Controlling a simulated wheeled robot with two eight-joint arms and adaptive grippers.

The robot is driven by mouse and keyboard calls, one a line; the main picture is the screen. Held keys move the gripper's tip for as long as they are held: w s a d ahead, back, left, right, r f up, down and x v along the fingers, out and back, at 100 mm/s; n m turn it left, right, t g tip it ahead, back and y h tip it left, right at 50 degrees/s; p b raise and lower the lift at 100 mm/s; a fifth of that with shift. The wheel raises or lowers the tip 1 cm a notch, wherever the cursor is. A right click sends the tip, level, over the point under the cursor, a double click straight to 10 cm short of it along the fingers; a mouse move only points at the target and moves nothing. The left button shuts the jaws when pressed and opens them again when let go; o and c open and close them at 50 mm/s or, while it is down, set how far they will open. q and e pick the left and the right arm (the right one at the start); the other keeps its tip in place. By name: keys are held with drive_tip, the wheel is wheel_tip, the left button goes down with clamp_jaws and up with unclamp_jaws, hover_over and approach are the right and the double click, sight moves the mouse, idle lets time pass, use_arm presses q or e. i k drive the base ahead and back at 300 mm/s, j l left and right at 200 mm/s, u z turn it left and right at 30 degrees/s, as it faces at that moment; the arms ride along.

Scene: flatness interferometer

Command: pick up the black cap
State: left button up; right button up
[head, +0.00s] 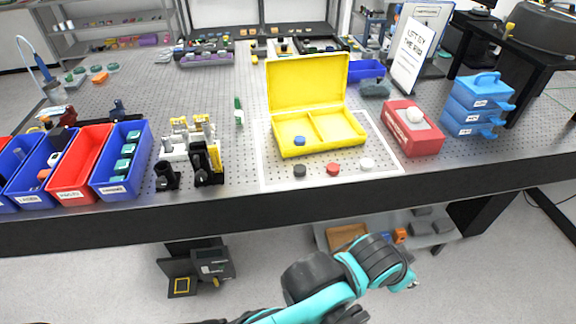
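The black cap (300,170) is a small round disc lying on the white-bordered mat (268,183), in front of the open yellow case. A red cap (333,168) and a white cap (366,164) lie in a row to its right. A blue cap (299,141) sits in the left compartment of the yellow case (308,82). Teal and black links of my own arm show at the bottom of the head view, below the table edge and well away from the black cap. I see no gripper fingers clearly in the view.
Blue and red bins (82,165) stand at the left, with black optical mounts (207,165) beside the mat. A red box (412,128) and stacked blue cases (478,105) stand at the right. The thick table edge (300,200) runs in front of the caps.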

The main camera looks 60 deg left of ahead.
sight(300, 170)
drive_tip(key=u, duration=1.75)
